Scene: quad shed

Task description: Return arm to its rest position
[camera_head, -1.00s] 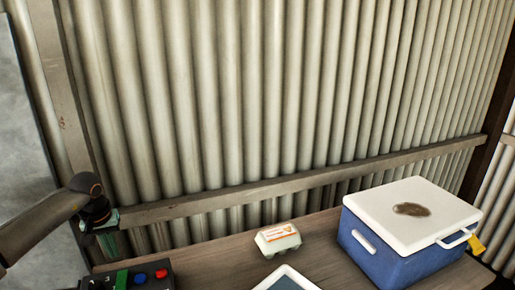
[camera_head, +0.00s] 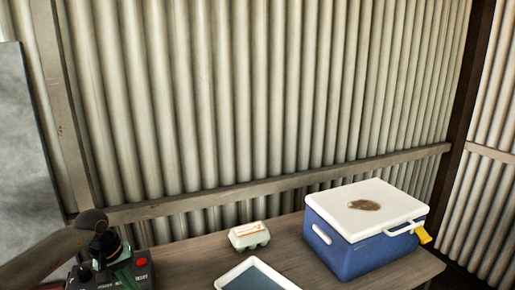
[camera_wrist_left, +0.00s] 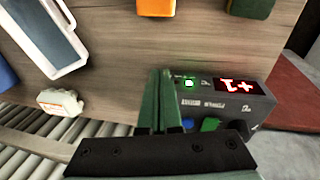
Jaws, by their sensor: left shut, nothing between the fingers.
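My left arm comes in from the left in the head view. Its gripper (camera_head: 124,276) is low at the left, in front of the control box (camera_head: 142,268) and partly covering it. In the left wrist view the green fingers (camera_wrist_left: 158,100) are together, with nothing between them. The box (camera_wrist_left: 240,100) is just beyond and right of them, with a lit red display, a green light and several buttons. I cannot tell whether the fingers touch it. My right gripper is in neither view.
An egg carton (camera_head: 250,235), a blue tray with a white rim (camera_head: 222,283) and a blue cooler with a white lid (camera_head: 350,245) stand on the wooden table (camera_head: 185,268). A corrugated wall (camera_head: 250,100) rises behind.

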